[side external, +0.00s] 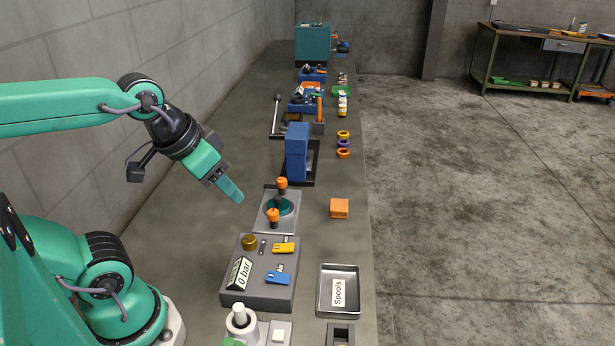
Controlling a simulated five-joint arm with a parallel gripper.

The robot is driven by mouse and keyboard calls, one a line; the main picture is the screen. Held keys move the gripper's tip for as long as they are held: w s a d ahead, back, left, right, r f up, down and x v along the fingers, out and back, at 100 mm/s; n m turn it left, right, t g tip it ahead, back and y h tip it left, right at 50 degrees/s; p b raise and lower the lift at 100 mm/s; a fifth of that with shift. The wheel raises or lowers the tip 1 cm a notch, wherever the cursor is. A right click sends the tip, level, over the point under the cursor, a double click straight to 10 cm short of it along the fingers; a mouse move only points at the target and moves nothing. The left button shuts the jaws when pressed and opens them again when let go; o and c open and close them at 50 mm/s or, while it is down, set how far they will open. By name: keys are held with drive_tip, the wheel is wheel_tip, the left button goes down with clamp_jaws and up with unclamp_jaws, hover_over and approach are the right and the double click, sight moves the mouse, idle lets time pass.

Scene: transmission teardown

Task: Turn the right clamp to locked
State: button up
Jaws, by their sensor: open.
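A grey fixture plate (287,222) with a teal round middle (284,207) lies on the bench. Two orange-topped clamps stand on it, one at the far edge (281,184) and one at the near edge (273,216). The picture does not make clear which is the right clamp, or whether either is locked. My gripper (230,189) is open and empty, left of the plate and above the bench, apart from both clamps. It is seen edge-on, so the gap between its fingers is hard to see.
A grey box (233,294) reading 0 bar, with yellow and blue levers, stands in front of the plate. A blue press-like block (297,152) stands behind it. An orange block (339,208) and a Spools tray (324,306) lie to the right. A wall runs along the left.

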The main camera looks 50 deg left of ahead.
drive_tip(key=shift+w, duration=0.1)
drive_tip(key=m+g, duration=0.6)
drive_tip(key=m, duration=0.5)
hover_over(282, 180)
wheel_tip(282, 180, down, 11)
drive_tip(key=shift+r, duration=0.2)
drive_tip(key=shift+a+f+m, duration=0.15)
drive_tip(key=shift+f+m, duration=0.1)
drive_tip(key=shift+m, duration=0.05)
drive_tip(key=shift+f, duration=3.9)
